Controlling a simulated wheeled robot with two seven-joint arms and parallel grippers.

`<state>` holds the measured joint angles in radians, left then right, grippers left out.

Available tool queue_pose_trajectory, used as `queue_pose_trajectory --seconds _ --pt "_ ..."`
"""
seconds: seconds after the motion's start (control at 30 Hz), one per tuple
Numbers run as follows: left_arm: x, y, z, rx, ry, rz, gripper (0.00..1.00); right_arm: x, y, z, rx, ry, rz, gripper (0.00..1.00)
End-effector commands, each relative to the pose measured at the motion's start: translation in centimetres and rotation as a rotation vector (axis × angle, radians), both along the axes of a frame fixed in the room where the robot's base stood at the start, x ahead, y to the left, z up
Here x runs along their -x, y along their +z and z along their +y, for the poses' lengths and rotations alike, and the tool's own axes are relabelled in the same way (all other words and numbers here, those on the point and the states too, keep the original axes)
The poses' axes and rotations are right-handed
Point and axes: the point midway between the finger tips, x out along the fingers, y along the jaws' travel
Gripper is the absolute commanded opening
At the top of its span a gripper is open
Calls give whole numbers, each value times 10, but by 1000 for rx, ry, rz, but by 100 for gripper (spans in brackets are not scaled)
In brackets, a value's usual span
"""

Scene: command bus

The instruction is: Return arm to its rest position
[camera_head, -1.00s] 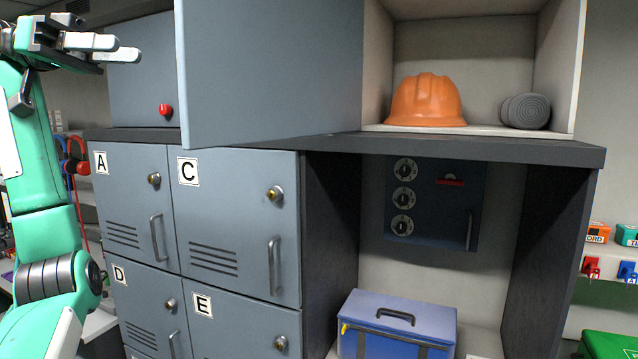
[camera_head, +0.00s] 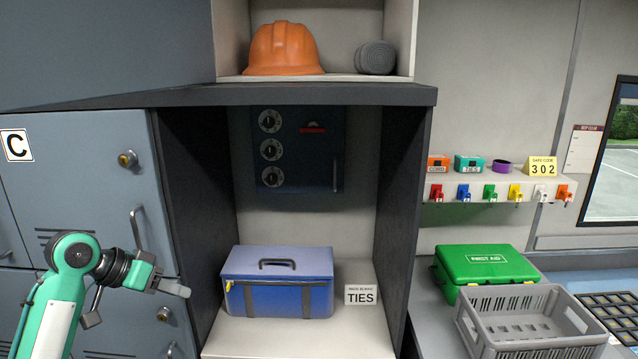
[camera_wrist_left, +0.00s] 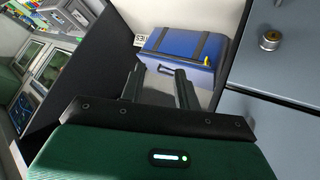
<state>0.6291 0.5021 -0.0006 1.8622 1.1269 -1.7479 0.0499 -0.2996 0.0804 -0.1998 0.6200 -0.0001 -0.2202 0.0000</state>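My left gripper (camera_head: 172,287) is on a green arm in the lower left of the head view, in front of the grey lockers. In the left wrist view its two dark fingers (camera_wrist_left: 160,80) stand apart with nothing between them, so it is open and empty. In that view the blue toolbox lies beyond the fingertips. In the head view the gripper is left of the toolbox and apart from it. My right arm and gripper are not in view.
A blue toolbox (camera_head: 278,290) and a TIES sign (camera_head: 361,295) stand in the open bay. Locker C (camera_head: 85,190) is beside my arm. An orange helmet (camera_head: 283,50) is on the upper shelf. A green first aid box (camera_head: 487,266) and a grey crate (camera_head: 528,325) are right.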

Motion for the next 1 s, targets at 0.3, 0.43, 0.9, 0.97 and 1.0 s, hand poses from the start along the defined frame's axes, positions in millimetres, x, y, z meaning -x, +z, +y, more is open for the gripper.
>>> queue_pose_trajectory --seconds 0.3,0.43,0.9,0.97,1.0 --pt "65 -150 -38 -144 77 103 32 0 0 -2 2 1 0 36" --pt "102 -196 -50 -198 107 134 32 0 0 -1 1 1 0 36" --pt "259 -289 -70 -378 231 227 32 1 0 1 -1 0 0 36" --pt "275 -292 -70 -398 244 236 32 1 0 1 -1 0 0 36" --pt "284 -293 -69 -409 253 241 32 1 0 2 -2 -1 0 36"
